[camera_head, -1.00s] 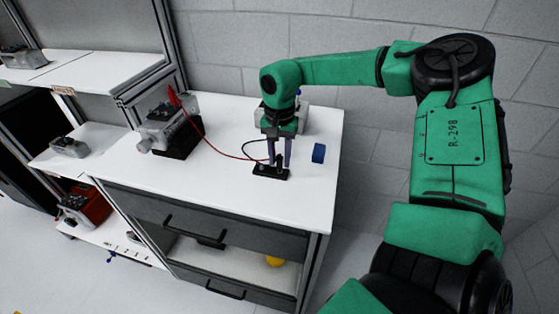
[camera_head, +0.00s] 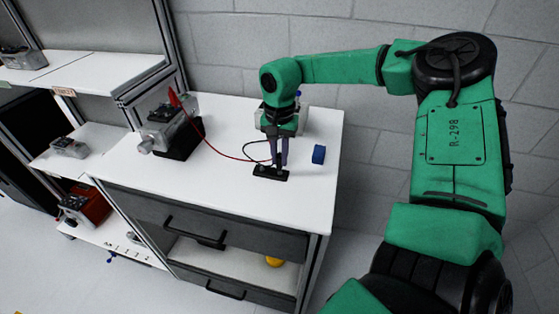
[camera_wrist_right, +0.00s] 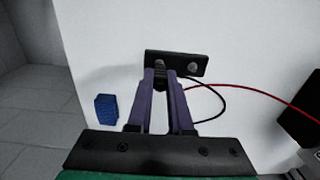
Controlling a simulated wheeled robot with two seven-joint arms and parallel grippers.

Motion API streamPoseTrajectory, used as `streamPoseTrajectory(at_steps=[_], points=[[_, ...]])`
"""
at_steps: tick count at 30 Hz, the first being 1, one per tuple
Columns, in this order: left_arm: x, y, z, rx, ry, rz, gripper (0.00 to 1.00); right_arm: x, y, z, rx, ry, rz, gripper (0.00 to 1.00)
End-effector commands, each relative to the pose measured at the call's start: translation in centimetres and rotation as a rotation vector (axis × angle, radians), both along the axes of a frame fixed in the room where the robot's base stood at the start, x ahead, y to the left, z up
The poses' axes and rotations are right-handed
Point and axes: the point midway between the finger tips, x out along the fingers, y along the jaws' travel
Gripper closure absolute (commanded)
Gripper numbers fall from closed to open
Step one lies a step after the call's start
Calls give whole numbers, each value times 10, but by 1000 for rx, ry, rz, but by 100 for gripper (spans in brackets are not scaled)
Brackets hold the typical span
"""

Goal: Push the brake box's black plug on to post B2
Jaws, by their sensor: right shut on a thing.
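My right gripper (camera_head: 279,166) is shut on a small black plug, low over the black strip (camera_head: 259,175) on the white bench top. In the right wrist view its purple fingers (camera_wrist_right: 160,78) pinch the dark ribbed plug (camera_wrist_right: 160,84) at the near edge of the black strip (camera_wrist_right: 178,57). A round grey spot shows at the strip's other end. A black lead and a red lead (camera_head: 222,154) run to this area. A pale box (camera_head: 302,118), partly hidden behind my gripper, stands at the back. Post B2 cannot be made out. My left gripper is out of view.
A blue block (camera_head: 318,154) lies right of the strip; it also shows in the wrist view (camera_wrist_right: 106,109). A grey motor unit (camera_head: 160,133) on a black stand is at the left of the bench. The front of the bench top is clear. Shelves (camera_head: 85,78) stand farther left.

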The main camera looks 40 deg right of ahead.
Motion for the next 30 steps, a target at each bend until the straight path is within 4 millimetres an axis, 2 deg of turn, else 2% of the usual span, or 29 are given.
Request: streamPoseTrajectory(at_steps=[18, 30], points=[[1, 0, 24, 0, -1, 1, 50, 0, 0, 41, -1, -1, 0, 100], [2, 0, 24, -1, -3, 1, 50, 0, 1, 42, -1, 1, 6, 100]])
